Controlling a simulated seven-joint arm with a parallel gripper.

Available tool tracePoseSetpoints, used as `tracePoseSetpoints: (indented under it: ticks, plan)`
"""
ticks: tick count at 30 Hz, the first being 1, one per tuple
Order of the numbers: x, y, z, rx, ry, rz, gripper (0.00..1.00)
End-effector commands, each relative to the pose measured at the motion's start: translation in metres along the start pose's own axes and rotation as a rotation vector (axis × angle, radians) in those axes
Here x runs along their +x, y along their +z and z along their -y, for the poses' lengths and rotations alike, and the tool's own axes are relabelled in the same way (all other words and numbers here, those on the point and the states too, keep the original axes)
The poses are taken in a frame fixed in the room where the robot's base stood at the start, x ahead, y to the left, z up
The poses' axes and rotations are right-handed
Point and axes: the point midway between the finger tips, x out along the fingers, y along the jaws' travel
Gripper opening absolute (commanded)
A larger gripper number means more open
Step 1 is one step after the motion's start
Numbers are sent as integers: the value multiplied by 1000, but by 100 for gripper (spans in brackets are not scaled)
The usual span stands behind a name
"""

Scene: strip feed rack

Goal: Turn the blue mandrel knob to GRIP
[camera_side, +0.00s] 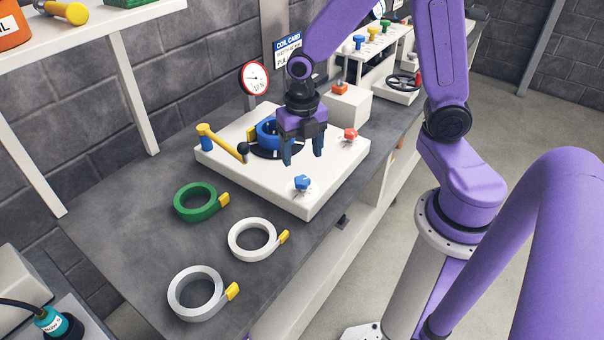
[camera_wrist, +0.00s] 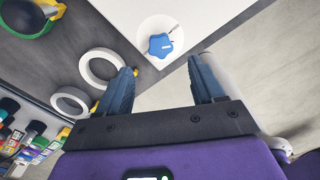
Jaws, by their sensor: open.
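The blue mandrel knob (camera_side: 302,183) sits on the front corner of the white machine plate (camera_side: 215,157). In the wrist view the blue knob (camera_wrist: 160,46) shows as a star-shaped top with a light mark, on a round pale dial. The dial's wording is too small to read. My gripper (camera_side: 303,160) is open and empty, fingers pointing down, above the plate and apart from the knob. In the wrist view the fingers of my gripper (camera_wrist: 163,72) are spread, with the knob beyond their tips and between them.
A red knob (camera_side: 350,134) stands on the plate to the right. A blue mandrel (camera_side: 267,132) and a yellow-headed lever (camera_side: 220,142) are behind and left. Green (camera_side: 183,213), white (camera_side: 235,250) and grey (camera_side: 182,309) coils lie on the dark bench in front.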

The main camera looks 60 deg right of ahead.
Motion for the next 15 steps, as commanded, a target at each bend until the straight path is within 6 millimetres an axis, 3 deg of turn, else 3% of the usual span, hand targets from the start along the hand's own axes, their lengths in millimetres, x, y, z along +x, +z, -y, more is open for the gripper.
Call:
tracePoseSetpoints:
  ticks: [9,15]
  plan:
    - [47,-1,1,0,-4,-3,67]
    - [66,0,1,1,-2,-2,67]
